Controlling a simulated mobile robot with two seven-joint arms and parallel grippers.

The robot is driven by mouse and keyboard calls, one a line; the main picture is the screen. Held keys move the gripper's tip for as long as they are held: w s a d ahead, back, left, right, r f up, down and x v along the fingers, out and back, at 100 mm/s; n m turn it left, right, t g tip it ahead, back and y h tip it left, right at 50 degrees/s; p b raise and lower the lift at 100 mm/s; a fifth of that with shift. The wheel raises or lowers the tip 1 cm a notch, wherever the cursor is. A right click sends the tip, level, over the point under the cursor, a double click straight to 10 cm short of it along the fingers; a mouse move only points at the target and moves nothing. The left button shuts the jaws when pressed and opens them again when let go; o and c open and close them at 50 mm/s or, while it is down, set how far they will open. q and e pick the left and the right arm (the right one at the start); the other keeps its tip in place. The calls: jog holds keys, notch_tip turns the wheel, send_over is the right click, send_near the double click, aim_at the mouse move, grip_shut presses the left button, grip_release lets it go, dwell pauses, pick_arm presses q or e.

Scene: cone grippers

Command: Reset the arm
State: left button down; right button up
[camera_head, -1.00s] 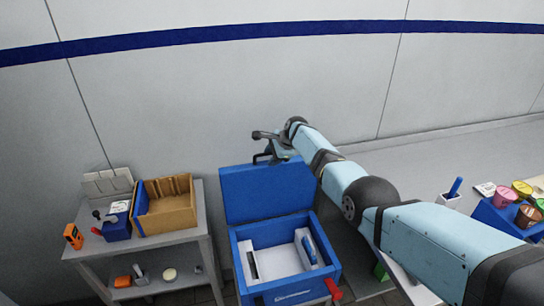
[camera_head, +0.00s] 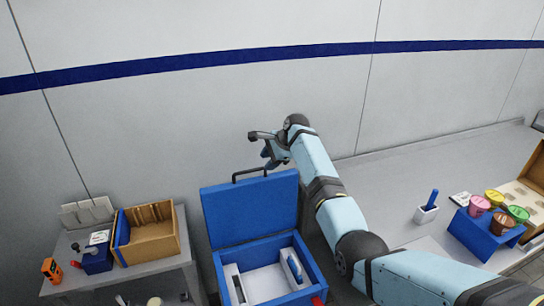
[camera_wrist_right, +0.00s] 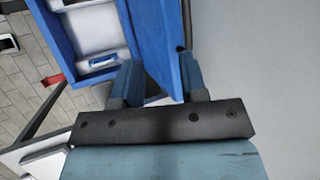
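My right arm reaches in from the lower right of the head view, and its right gripper (camera_head: 268,160) is above and behind the raised lid of the blue box. In the right wrist view the two fingers of this gripper (camera_wrist_right: 160,80) stand apart with nothing between them. The blue lid (camera_wrist_right: 162,40) shows beyond the fingers in that view. The blue box (camera_head: 262,268) is open, with its lid (camera_head: 250,208) standing up at the back and a handle on the lid's top edge. My left gripper is not in view.
A grey cart (camera_head: 150,268) at left bears a cardboard box (camera_head: 152,254), a small blue box and an orange device (camera_head: 52,271). At right a counter (camera_head: 420,160) holds a white cup (camera_head: 426,214) with a blue tool, and a blue stand (camera_head: 480,238) with several coloured cups.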

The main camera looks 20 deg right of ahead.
jog(key=shift+v, duration=1.05)
jog(key=shift+f, duration=0.1)
jog(key=s+d+f+n+t+h, duration=0.15)
jog(key=s+f+n, duration=0.25)
jog(key=s+f, duration=0.7)
jog(key=s+d+f+n+t+h, duration=0.15)
jog(key=s+f+n, duration=0.25)
jog(key=s+f, duration=0.75)
jog(key=s+a+f+n+t, duration=0.1)
jog(key=s+n, duration=0.3)
jog(key=s, duration=0.5)
jog(key=s+a+f+n+t+y, duration=0.1)
jog(key=s+a+n, duration=0.2)
jog(key=s, duration=0.6)
jog(key=s+a+f+n+t, duration=0.1)
jog(key=s+a+n, duration=0.2)
jog(key=s, duration=0.7)
jog(key=shift+a+n, duration=0.25)
jog(key=shift+n, duration=0.55)
